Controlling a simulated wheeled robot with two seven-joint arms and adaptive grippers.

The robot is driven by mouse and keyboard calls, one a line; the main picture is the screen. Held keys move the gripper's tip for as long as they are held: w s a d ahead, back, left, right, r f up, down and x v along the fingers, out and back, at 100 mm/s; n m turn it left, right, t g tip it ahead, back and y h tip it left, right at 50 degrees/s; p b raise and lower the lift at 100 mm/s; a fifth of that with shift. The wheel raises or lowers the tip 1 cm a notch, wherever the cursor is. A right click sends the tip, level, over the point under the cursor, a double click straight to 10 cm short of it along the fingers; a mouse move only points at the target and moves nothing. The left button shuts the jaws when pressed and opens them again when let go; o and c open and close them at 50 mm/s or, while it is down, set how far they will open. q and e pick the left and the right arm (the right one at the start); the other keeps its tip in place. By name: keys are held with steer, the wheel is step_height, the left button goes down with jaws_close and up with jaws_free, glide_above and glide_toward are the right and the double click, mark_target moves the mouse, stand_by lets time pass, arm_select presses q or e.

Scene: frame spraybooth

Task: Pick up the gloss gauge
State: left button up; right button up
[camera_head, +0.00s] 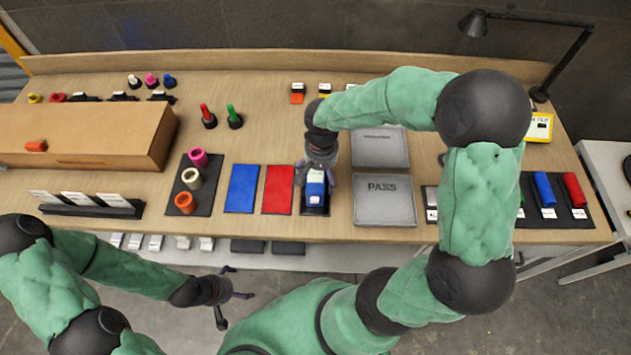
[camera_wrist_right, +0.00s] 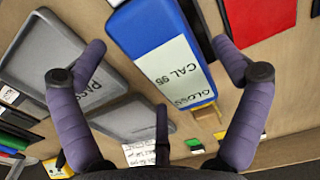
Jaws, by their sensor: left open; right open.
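The gloss gauge (camera_head: 316,188) is a blue block with a white label. It sits on a black pad on the table, right of a red panel. My left gripper (camera_head: 236,308) is open and empty, off the table's front edge.
Left of the gauge lie the red panel (camera_head: 278,190) and a blue panel (camera_head: 242,188). Right of it are a grey PASS tray (camera_head: 385,213) and another grey tray (camera_head: 380,147). A black mat (camera_head: 207,207) holds coloured rings. Red (camera_head: 208,117) and green bottles stand behind.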

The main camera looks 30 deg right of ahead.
step_height(320, 180, down, 4)
steer(key=shift+a+b, duration=0.15)
steer(key=shift+b, duration=0.3)
steer(key=shift+c, duration=0.2)
steer(key=shift+r, duration=0.1)
steer(key=c, duration=1.6)
steer(key=shift+w, duration=0.1)
